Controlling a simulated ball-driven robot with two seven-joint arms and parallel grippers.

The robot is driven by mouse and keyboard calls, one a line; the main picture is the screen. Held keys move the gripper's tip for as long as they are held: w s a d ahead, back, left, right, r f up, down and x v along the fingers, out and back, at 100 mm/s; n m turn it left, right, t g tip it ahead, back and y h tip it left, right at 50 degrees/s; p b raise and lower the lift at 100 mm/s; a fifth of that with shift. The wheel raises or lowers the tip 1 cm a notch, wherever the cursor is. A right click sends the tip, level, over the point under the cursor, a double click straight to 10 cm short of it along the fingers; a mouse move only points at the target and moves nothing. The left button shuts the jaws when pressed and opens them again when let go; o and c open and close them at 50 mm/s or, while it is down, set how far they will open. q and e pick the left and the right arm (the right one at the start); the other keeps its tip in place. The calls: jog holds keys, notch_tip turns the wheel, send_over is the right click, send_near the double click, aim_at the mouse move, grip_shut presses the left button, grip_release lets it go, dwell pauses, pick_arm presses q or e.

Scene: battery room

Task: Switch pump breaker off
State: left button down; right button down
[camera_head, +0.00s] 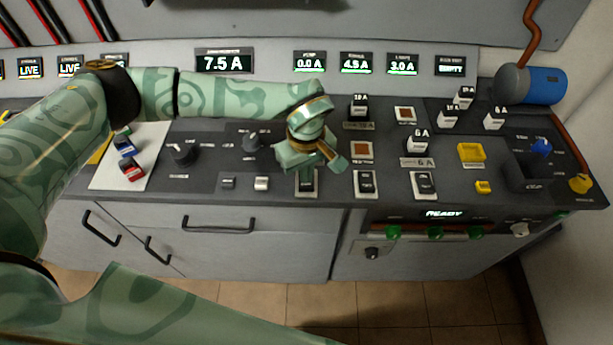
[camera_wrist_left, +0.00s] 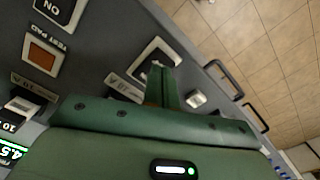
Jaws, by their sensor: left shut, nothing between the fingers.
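The leftmost of three rocker breakers (camera_head: 306,187) on the sloping console sits below the pump display (camera_head: 309,62), which reads 0.0 A. My left gripper (camera_head: 318,163) is shut and empty, right over this breaker, and hides part of it. In the left wrist view, the shut fingers (camera_wrist_left: 166,88) reach toward the breaker's white frame (camera_wrist_left: 153,50) and cover part of its rocker. I cannot tell whether they touch it, or which way the rocker is tipped. My right gripper is not in view.
Two more breakers stand to the right, a middle one (camera_head: 366,184) and a right one (camera_head: 424,184); the middle one reads ON in the wrist view. Fuse blocks, a yellow tray (camera_head: 471,152) and a blue cylinder (camera_head: 545,86) are further right. Knobs (camera_head: 182,152) are left. Drawers are below.

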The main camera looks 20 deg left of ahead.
pick_arm(q)
jog(key=shift+f+b, duration=0.5)
jog(key=shift+f, duration=0.45)
dwell(0.5)
notch_tip(320, 180, up, 7)
jog(key=p, duration=0.5)
jog(key=shift+r, duration=0.1)
dwell(0.5)
